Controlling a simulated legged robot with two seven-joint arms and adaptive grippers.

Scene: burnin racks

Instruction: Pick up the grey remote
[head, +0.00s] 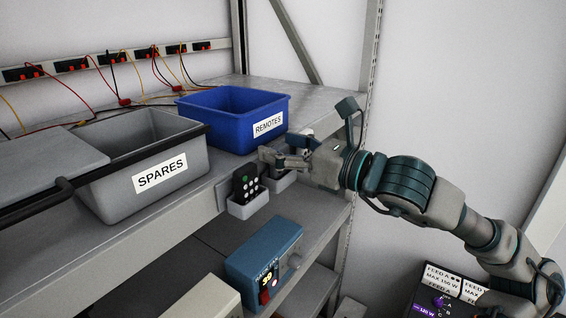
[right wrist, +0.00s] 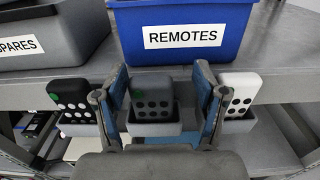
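The grey remote (right wrist: 151,90) stands upright in a small grey holder on the shelf's front edge, in the middle of the right wrist view. My right gripper (right wrist: 162,80) is open, with one finger on each side of this remote. The left finger looks close to it, and a gap shows on the right; I cannot tell whether either touches. In the head view my right gripper (head: 276,158) reaches the holders from the right and largely hides the grey remote. My left gripper is not in view.
A black remote (head: 245,183) and a white remote (right wrist: 240,92) stand in holders on either side. Behind are the blue REMOTES bin (head: 220,128) and the grey SPARES bin (head: 115,195). A blue box (head: 262,258) sits below.

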